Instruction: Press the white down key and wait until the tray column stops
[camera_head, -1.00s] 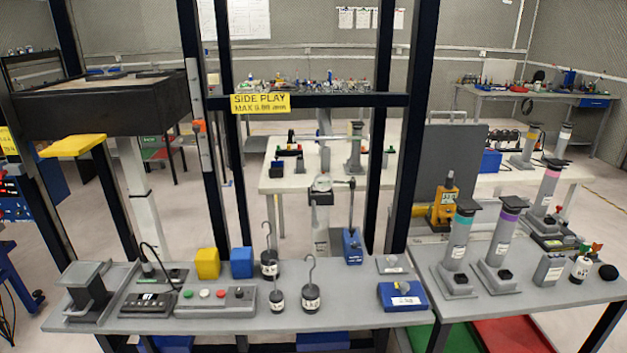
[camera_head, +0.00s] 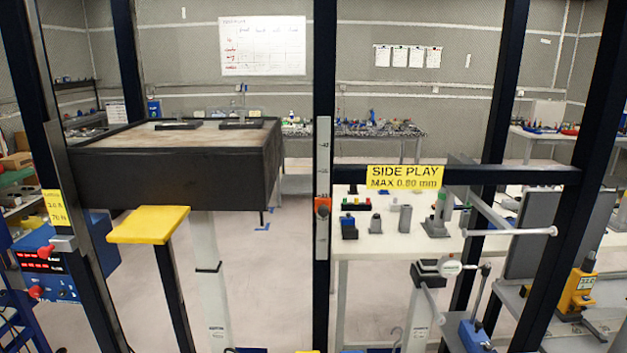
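The white down key is out of view, as is the key box on the near bench. The large black tray (camera_head: 180,175) is at the left, with flat dark pieces on its top. It stands on a pale tray column (camera_head: 210,285) with a dark ring partway up. An upright scale (camera_head: 323,165) with an orange pointer (camera_head: 322,207) is fixed to a frame post right of the tray. Neither of my grippers is in view.
Dark frame posts (camera_head: 500,130) and a crossbar with a yellow SIDE PLAY sign (camera_head: 405,177) stand in front. A yellow pad (camera_head: 150,224) on a dark post is below the tray. A dial gauge (camera_head: 450,268) is at the lower right. A white table (camera_head: 385,245) stands behind.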

